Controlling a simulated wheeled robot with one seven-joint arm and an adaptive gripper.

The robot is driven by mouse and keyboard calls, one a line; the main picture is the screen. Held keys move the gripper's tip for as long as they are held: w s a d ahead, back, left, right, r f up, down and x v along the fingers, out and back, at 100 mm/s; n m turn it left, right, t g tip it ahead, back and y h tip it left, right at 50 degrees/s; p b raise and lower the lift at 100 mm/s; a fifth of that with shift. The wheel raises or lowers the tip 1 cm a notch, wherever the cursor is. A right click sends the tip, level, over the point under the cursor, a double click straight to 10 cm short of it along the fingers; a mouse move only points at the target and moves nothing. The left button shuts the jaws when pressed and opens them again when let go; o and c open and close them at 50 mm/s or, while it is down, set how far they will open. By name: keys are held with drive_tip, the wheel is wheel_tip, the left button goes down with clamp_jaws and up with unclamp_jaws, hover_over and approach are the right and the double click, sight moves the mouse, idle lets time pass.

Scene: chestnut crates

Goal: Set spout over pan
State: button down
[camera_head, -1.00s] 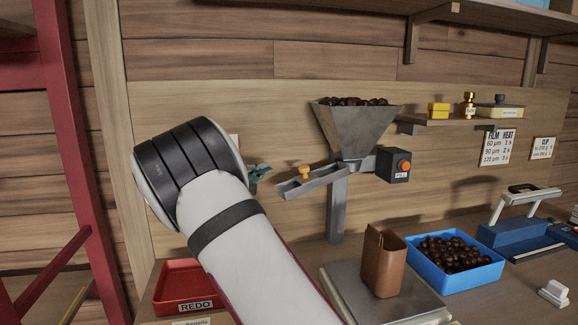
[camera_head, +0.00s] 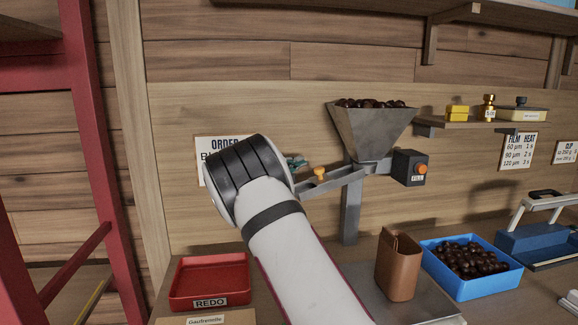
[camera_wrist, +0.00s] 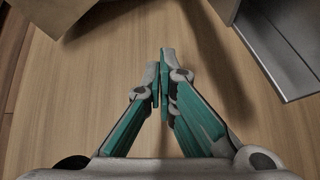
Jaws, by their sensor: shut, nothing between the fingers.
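The spout (camera_head: 345,181) is a grey sloping trough with an orange knob (camera_head: 320,174), reaching left from below the metal hopper (camera_head: 372,130). A grey metal channel, apparently the spout, shows at the upper right of the wrist view (camera_wrist: 285,50). The pan (camera_head: 420,303) is a flat grey plate on the bench, with a brown open-topped pouch (camera_head: 398,268) upright on it. The spout's outer end is left of the pouch. My gripper (camera_wrist: 162,65) is shut and empty, left of the spout and apart from the channel. In the head view my arm partly hides the gripper (camera_head: 298,162) and the spout's end.
A blue tray of chestnuts (camera_head: 500,287) stands right of the pouch. A red REDO tray (camera_head: 210,283) is at the left. A black box with an orange button (camera_head: 410,167) sits right of the spout. A post (camera_head: 350,212) supports the hopper. A blue-and-white device (camera_head: 535,240) is at the far right.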

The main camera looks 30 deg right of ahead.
drive_tip(key=shift+s+d+f+p, duration=0.15)
drive_tip(key=shift+s+p, duration=0.35)
drive_tip(key=shift+s, duration=0.5)
drive_tip(key=shift+s+d+p, duration=0.2)
drive_tip(key=shift+s+p, duration=0.3)
drive_tip(key=shift+s, duration=0.45)
